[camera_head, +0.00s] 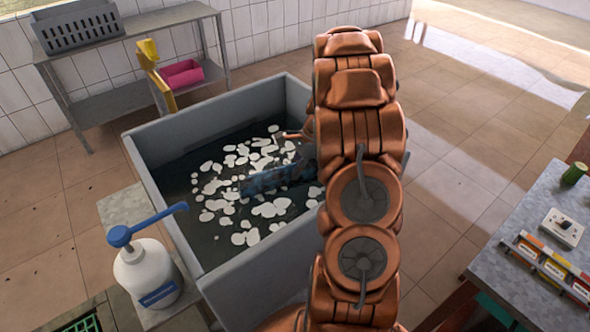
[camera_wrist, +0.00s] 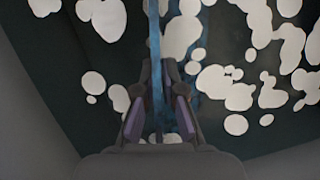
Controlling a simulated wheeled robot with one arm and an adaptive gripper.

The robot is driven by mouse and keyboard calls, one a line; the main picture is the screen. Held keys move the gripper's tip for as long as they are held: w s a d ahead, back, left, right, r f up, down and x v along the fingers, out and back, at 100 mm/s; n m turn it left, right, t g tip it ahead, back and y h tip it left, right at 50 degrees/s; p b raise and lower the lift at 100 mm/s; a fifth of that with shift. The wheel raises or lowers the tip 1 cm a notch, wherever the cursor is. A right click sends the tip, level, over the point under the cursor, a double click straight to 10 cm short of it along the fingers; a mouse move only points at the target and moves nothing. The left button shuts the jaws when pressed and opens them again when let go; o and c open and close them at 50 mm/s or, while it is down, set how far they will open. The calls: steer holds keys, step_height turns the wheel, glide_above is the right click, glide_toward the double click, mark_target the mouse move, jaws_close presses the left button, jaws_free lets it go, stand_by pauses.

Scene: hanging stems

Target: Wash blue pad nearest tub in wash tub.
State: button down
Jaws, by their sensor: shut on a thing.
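The wash tub (camera_head: 219,282) is a grey open box with dark water and many white foam patches on it. The blue pad (camera_head: 280,178) is in the tub, dark and blurred at the water among the foam. In the wrist view the blue pad (camera_wrist: 156,60) shows edge-on as a narrow strip. My gripper (camera_wrist: 160,105) is shut on the pad, with a finger on each side of it. In the head view my copper arm reaches over the tub's right side and hides part of it; the fingers are hard to make out there.
A white pump bottle (camera_head: 147,275) with a blue top stands on a ledge left of the tub. A metal shelf (camera_head: 130,30) behind holds a grey crate (camera_head: 80,28) and a pink bin (camera_head: 182,74). A table (camera_head: 510,215) with small items is at the right.

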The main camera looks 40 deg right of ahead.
mark_target(309, 162)
steer(key=shift+d, duration=0.1)
steer(key=shift+d+r+p, duration=0.1)
steer(key=shift+d+p, duration=0.55)
steer(key=shift+d, duration=0.9)
steer(key=shift+s+d+p, duration=0.15)
steer(key=shift+d+p, duration=0.15)
steer(key=shift+d, duration=0.75)
steer(key=shift+w+a, duration=0.2)
steer(key=shift+a, duration=3.25)
steer(key=shift+d+p, duration=0.3)
steer(key=shift+d, duration=0.5)
steer(key=shift+s+d+p, duration=0.2)
steer(key=shift+d+p, duration=0.5)
steer(key=shift+d, duration=2)
steer(key=shift+w+a, duration=0.2)
steer(key=shift+a, duration=3.3)
